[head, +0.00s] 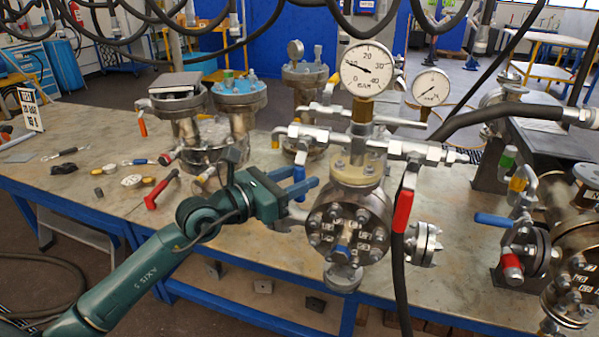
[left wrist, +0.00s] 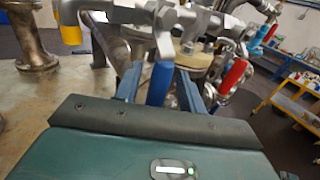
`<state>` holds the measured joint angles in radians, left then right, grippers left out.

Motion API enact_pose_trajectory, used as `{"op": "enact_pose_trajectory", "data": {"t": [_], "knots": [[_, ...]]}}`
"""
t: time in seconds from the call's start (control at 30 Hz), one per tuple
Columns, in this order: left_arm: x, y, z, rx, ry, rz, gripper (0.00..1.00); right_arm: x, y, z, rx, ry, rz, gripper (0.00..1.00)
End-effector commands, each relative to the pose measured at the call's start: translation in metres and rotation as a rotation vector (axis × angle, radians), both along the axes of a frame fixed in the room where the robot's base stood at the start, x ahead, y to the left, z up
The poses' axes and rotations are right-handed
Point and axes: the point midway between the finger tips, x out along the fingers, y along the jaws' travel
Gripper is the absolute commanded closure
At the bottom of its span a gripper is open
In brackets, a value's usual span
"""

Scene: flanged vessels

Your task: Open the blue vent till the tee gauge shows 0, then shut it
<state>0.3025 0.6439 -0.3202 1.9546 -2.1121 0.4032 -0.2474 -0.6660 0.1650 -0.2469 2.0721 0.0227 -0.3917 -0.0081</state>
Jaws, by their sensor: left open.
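The blue vent lever (head: 299,174) hangs down from the left end of the valve manifold (head: 318,136). In the left wrist view the blue lever (left wrist: 160,84) stands between the two fingers of my left gripper (left wrist: 158,88). My left gripper (head: 304,190) is open around it, and I cannot tell whether either finger touches it. The large round gauge (head: 366,70) stands above the manifold on a brass stem. Its needle points left, a little below the 10 mark. My right gripper is not in view.
A red lever (head: 403,210) and a black hose hang right of the gauge stem. A smaller gauge (head: 431,87) stands behind. A flanged vessel (head: 350,225) is below the manifold. Another blue lever (head: 492,219) is at the right. Loose tools lie on the bench (head: 90,210) at left.

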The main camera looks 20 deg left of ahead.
Motion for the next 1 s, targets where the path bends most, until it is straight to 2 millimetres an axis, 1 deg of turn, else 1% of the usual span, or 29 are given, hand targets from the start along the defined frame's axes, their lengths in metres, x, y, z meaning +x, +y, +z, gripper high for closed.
{"op": "enact_pose_trajectory", "data": {"t": [0.13, 0.37, 0.47, 0.87, 1.0], "knots": [[0.0056, -0.0045, 0.0003, 0.001, -0.001, -0.001, 0.60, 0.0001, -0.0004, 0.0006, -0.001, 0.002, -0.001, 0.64], [0.0061, -0.0047, -0.0004, 0.001, 0.000, -0.001, 0.60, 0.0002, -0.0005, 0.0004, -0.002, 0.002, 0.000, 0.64], [0.0059, -0.0046, -0.0004, 0.001, 0.000, -0.001, 0.66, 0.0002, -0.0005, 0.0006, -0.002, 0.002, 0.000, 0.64], [0.0058, -0.0045, -0.0004, 0.001, 0.001, 0.000, 0.99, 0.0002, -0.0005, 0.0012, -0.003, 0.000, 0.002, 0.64], [0.0057, -0.0044, -0.0004, 0.001, 0.001, 0.000, 1.00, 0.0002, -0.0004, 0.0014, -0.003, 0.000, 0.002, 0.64]]}}
